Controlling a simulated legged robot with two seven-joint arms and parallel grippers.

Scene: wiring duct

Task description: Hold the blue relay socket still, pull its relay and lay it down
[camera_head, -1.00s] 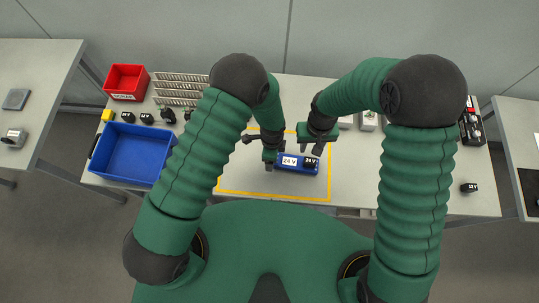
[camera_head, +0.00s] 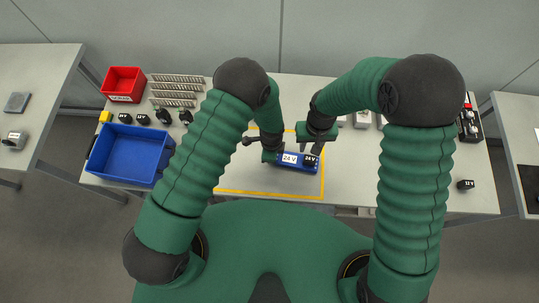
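The blue relay socket (camera_head: 283,167) lies lengthwise on the bench inside a yellow outline, with a white 24 V label on it. Its black relay (camera_head: 311,161), also marked 24 V, is seated at the socket's right end. My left gripper (camera_head: 268,157) is at the socket's left end; its fingers are mostly hidden, so I cannot tell if they clamp it. My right gripper (camera_head: 311,149) points down just above the relay, with its two fingers apart and nothing between them.
A blue bin (camera_head: 128,154) and a red bin (camera_head: 124,83) stand at the left. Several small black parts (camera_head: 142,119) and slotted duct strips (camera_head: 175,90) lie beside them. A 12 V relay (camera_head: 465,184) lies at the far right. Bench right of the yellow outline (camera_head: 324,180) is clear.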

